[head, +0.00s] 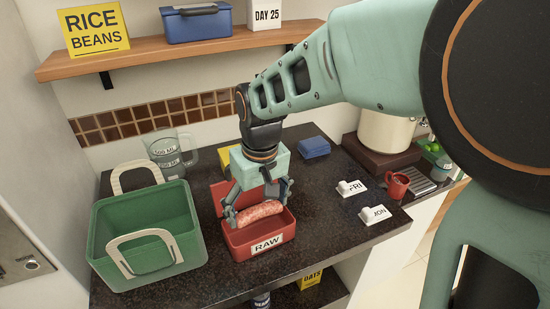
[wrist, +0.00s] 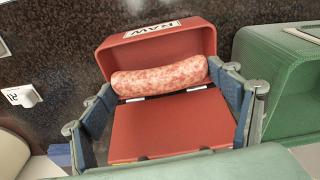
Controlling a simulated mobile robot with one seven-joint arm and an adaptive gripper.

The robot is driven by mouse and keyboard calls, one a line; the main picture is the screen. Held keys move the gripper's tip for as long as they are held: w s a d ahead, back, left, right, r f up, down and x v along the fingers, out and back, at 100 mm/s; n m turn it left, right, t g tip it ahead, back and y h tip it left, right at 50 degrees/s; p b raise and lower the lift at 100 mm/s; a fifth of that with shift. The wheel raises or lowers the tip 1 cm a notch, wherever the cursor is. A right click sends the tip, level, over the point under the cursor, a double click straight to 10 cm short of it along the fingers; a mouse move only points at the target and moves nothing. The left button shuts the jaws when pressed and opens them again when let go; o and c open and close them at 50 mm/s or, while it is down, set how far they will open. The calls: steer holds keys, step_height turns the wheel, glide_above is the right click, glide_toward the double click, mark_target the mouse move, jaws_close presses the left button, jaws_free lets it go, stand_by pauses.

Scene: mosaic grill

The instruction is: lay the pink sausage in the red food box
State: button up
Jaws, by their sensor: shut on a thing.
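The pink speckled sausage (head: 260,212) lies crosswise between the fingers of my gripper (head: 258,206); it also shows in the wrist view (wrist: 160,77). My gripper is shut on it, one finger at each end. The red food box (head: 237,250), labelled RAW, stands open on the dark counter, and its lid (wrist: 170,128) is swung back behind it. The sausage is held over the box opening, near the hinge side. Whether it touches the box floor I cannot tell.
A green basket (head: 104,249) with pale handles stands close left of the box. A clear measuring jug (head: 167,158) is behind it. A blue box (head: 314,148), white labels (head: 351,188) and a red mug (head: 398,186) are to the right.

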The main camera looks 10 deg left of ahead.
steer(key=shift+f, duration=0.4)
steer(key=o, duration=1.2)
steer(key=shift+r, duration=0.15)
step_height(320, 180, up, 9)
steer(key=p, duration=0.6)
steer(key=shift+p, duration=0.4)
